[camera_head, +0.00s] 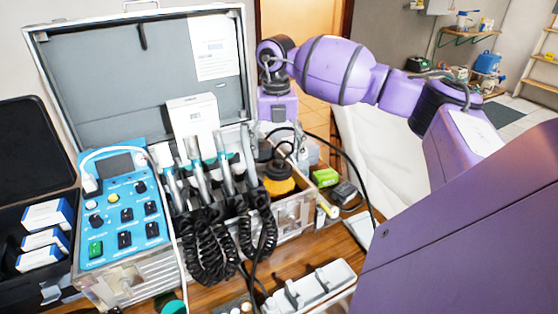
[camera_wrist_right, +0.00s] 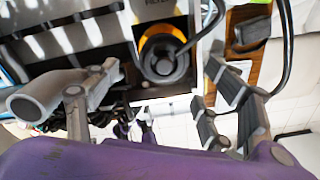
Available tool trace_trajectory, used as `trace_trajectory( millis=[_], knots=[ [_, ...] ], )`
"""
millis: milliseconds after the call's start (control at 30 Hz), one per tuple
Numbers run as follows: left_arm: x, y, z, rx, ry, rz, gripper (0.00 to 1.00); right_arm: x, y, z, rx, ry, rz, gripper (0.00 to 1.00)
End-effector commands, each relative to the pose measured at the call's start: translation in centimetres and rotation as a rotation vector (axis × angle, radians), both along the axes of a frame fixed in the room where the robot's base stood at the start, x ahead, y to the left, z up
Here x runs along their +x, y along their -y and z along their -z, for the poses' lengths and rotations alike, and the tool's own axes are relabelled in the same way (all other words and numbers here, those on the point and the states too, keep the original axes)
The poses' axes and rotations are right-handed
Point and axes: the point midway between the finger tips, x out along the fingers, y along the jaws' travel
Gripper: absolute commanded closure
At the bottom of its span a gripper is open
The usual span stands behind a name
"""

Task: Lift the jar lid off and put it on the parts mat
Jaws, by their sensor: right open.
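The jar (camera_head: 279,187) is orange and stands in the right compartment of the open metal case, with a dark lid (camera_head: 277,170) on its top. In the right wrist view the round dark lid (camera_wrist_right: 160,58) sits inside the orange rim. My right gripper (camera_head: 280,145) hangs just above the jar, partly lost among dark cables. In the right wrist view its fingers (camera_wrist_right: 160,98) are spread wide, with nothing between them; the lid shows beyond the gap. I cannot make out the parts mat with certainty. My left gripper is out of view.
The metal case (camera_head: 290,216) has a blue control panel (camera_head: 122,210) and several handpieces with coiled black cords beside the jar. A green box (camera_head: 325,177) and a dark box (camera_head: 345,192) stand to its right. A white tray (camera_head: 312,287) lies in front on the wooden table.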

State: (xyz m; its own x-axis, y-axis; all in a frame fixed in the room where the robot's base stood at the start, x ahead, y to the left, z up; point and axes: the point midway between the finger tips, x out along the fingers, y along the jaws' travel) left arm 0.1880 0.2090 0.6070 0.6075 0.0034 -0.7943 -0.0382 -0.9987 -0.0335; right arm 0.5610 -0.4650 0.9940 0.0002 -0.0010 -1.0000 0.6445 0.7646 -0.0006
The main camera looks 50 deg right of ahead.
Motion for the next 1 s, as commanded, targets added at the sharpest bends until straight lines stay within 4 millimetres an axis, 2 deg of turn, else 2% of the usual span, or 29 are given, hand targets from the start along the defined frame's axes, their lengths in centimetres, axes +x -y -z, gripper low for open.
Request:
trace_trajectory(
  millis=[267,500,833,1000],
  knots=[
    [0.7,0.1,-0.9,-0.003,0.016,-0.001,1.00,-0.1,0.2,3.9,0.001,-0.002,-0.001,0.25],
    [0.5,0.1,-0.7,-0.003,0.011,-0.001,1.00,-0.1,0.2,4.4,0.000,0.001,-0.001,0.25],
    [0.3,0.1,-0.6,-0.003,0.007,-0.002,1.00,-0.1,0.2,4.3,0.001,0.001,-0.001,0.67],
    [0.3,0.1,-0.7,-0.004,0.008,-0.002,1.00,-0.1,0.2,4.3,0.000,0.001,-0.001,0.70]
  ],
)
